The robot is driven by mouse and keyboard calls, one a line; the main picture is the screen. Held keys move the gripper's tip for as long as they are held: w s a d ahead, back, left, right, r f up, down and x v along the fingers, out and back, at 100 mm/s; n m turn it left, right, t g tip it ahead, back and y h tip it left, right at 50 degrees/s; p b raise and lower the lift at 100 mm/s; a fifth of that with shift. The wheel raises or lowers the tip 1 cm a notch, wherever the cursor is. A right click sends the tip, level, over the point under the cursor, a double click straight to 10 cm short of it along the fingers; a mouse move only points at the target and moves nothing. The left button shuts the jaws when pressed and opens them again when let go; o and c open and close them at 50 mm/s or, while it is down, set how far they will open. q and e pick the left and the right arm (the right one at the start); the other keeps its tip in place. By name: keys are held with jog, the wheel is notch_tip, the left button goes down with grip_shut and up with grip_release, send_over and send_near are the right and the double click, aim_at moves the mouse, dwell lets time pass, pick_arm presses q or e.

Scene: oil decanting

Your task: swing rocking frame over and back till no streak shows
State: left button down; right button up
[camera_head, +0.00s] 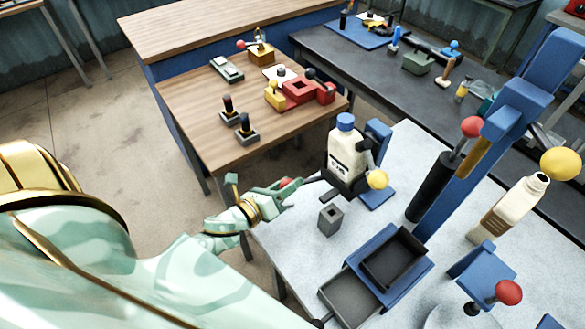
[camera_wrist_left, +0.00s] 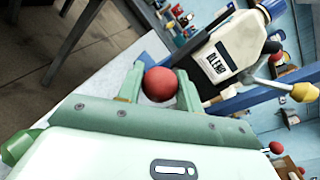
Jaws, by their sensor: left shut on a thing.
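A white bottle (camera_head: 346,152) with a blue cap and a dark-lettered label stands roughly upright, cap up, in the black cradle of the rocking frame (camera_head: 345,183). The bottle also shows in the wrist view (camera_wrist_left: 222,52), up close. My left gripper (camera_head: 288,186) is to the left of the frame, shut on a red ball knob (camera_wrist_left: 159,84) that sits between its two fingers. A dark bar runs from near the knob to the cradle. A yellow ball knob (camera_head: 378,179) is on the frame's other side. I cannot make out any streak in the bottle. My right gripper is not in view.
A small grey block (camera_head: 330,220) stands just in front of the frame. A blue-edged black tray (camera_head: 394,258) lies nearer. A blue post (camera_head: 470,150) and a tilted cream bottle (camera_head: 508,208) stand to the right. A wooden table (camera_head: 200,90) with fixtures is behind.

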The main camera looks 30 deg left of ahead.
pick_arm(q)
jog(key=shift+w+a+r+m, duration=0.1)
jog(key=shift+a+r+m, duration=0.1)
jog(key=shift+a+m, duration=0.2)
jog(key=c, duration=1)
grip_release()
jog(key=shift+o, duration=0.2)
jog(key=shift+r, duration=0.1)
jog(key=b+v, duration=0.2)
jog(key=v, duration=1.4)
jog(key=shift+b, duration=0.4)
